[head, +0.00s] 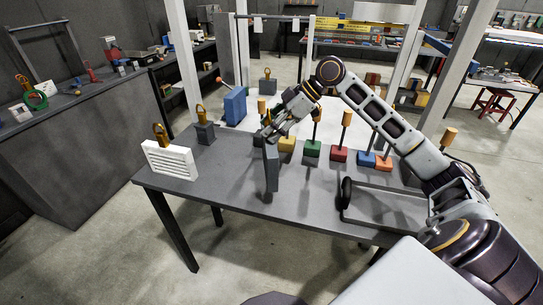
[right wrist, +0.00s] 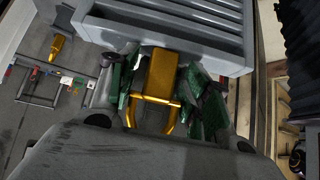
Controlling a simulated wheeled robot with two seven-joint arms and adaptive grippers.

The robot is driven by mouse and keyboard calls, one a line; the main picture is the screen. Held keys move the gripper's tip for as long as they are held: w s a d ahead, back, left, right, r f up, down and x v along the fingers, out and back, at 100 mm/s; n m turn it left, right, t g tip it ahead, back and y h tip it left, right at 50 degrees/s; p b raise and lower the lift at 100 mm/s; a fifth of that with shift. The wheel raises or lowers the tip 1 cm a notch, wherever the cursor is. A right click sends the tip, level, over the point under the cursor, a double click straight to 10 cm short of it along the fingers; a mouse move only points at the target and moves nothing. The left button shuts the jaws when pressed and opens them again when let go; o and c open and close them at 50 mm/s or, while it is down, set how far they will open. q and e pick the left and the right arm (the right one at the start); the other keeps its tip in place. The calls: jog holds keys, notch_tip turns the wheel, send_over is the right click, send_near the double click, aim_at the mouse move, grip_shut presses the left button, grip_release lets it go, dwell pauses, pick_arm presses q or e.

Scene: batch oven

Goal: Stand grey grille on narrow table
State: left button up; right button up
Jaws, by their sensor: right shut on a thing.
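The grey grille (head: 271,168) is upright over the narrow table (head: 225,190), near its front edge; I cannot tell whether its lower edge touches the top. My right gripper (head: 272,137) is above it, shut on its gold handle. In the right wrist view the gold handle (right wrist: 158,80) sits between the green-padded fingers (right wrist: 155,95), and the slatted grey grille (right wrist: 170,28) spans the top. My left gripper is not in view.
A white grille (head: 170,160) with a gold handle stands at the table's left end. A grey block (head: 205,133) and a blue box (head: 235,105) stand behind it. Several coloured blocks with wooden handles, including a green one (head: 312,149), line the back. A dark frame (head: 385,215) lies at right.

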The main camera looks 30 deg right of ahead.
jog(key=shift+f, duration=2.05)
jog(key=shift+f, duration=2)
jog(key=o, duration=1.2)
jog(key=shift+f, duration=0.1)
jog(key=shift+b+v, duration=0.6)
jog(key=shift+v, duration=5.45)
